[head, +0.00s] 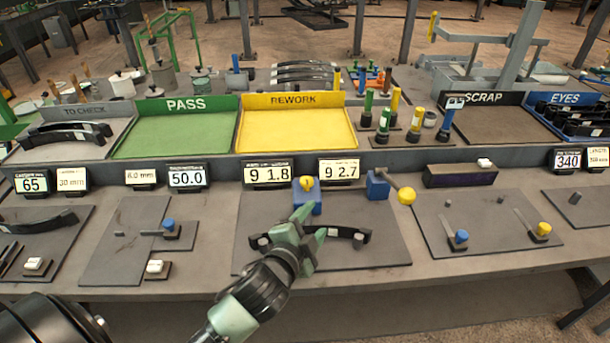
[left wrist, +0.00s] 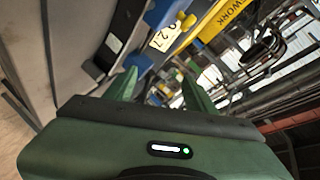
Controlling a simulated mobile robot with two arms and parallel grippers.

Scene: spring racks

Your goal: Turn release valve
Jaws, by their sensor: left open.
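A blue block (head: 308,204) with a yellow knob (head: 306,184) on it stands at the back of the middle grey plate, below the REWORK tray. I take this knob for the release valve, but no label shows. To its right, another blue block (head: 377,187) carries a lever ending in a yellow ball (head: 405,196). My left gripper (head: 312,222) is open and empty, just in front of the knobbed block. Its fingers also show in the left wrist view (left wrist: 160,88), with blue parts beyond them. My right gripper is not in view.
A dark curved spring leaf (head: 340,233) lies on the middle plate, partly behind my gripper. Number displays (head: 268,174) stand along the back ledge. Green (head: 175,150) and yellow (head: 295,146) trays are behind. The right plate holds blue (head: 461,237) and yellow (head: 543,229) knobs.

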